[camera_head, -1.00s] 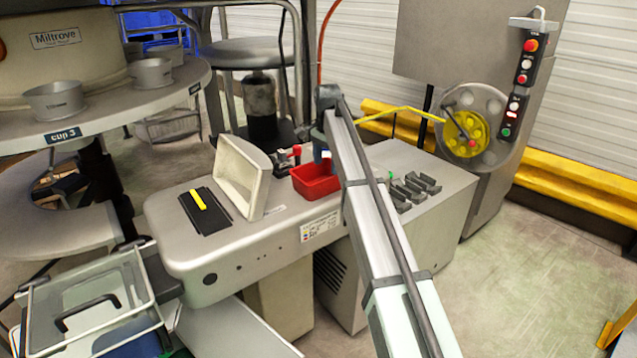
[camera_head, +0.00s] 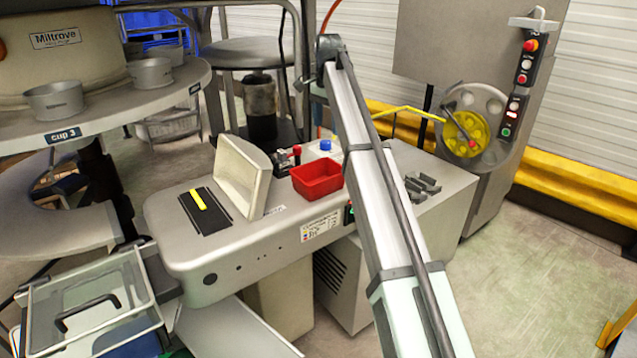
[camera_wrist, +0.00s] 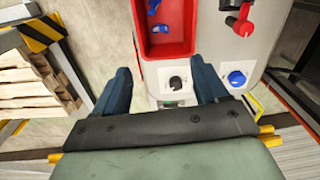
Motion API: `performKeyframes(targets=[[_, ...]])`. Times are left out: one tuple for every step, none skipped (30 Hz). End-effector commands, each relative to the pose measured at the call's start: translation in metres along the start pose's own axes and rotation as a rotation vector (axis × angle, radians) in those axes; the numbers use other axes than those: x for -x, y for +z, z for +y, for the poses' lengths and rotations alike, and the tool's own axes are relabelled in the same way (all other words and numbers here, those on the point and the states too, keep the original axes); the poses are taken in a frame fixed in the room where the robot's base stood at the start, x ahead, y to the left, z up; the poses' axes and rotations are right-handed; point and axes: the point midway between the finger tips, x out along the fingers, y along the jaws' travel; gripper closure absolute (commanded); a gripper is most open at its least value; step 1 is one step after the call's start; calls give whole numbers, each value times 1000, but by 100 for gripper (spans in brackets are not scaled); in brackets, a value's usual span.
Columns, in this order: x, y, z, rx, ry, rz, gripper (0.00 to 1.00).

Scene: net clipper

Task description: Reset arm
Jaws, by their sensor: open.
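In the wrist view my gripper (camera_wrist: 162,82) is open, its two dark blue fingers spread apart with nothing held between them. A black knob on the machine top shows beyond the gap. In the head view my arm reaches up from the bottom right over the grey machine (camera_head: 190,262). Its far end is at the upper middle, above and behind the red bin (camera_head: 317,188); the fingers cannot be made out there. The red bin also shows in the wrist view (camera_wrist: 146,42) with small blue pieces (camera_wrist: 156,28) inside.
A blue button (camera_head: 326,145) and red-handled lever (camera_head: 296,152) stand behind the bin. A cream tilted guard (camera_head: 243,178) and black pad (camera_head: 212,222) lie left. The yellow-hubbed wheel (camera_head: 465,132) is right. Grey blocks (camera_head: 420,186) sit beside my arm. Open floor lies right.

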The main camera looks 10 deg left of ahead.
Motion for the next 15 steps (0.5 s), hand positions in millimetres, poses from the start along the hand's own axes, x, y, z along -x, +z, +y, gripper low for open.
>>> performKeyframes(targets=[[4, 0, 0, 0, -1, 0, 27], [5, 0, 0, 0, -1, 0, 27], [7, 0, 0, 0, 0, 0, 27], [8, 0, 0, 0, 0, 0, 27], [8, 0, 0, 0, 0, 0, 27], [9, 0, 0, 0, 0, 0, 27], [9, 0, 0, 0, 0, 0, 27], [9, 0, 0, 0, 0, 0, 27], [9, 0, 0, 0, 0, 0, 27], [9, 0, 0, 0, 0, 0, 27], [9, 0, 0, 0, 0, 0, 27], [9, 0, 0, 0, 0, 0, 27], [9, 0, 0, 0, 0, 0, 27], [9, 0, 0, 0, 0, 0, 27], [8, -1, 1, 0, 0, 0, 27]])
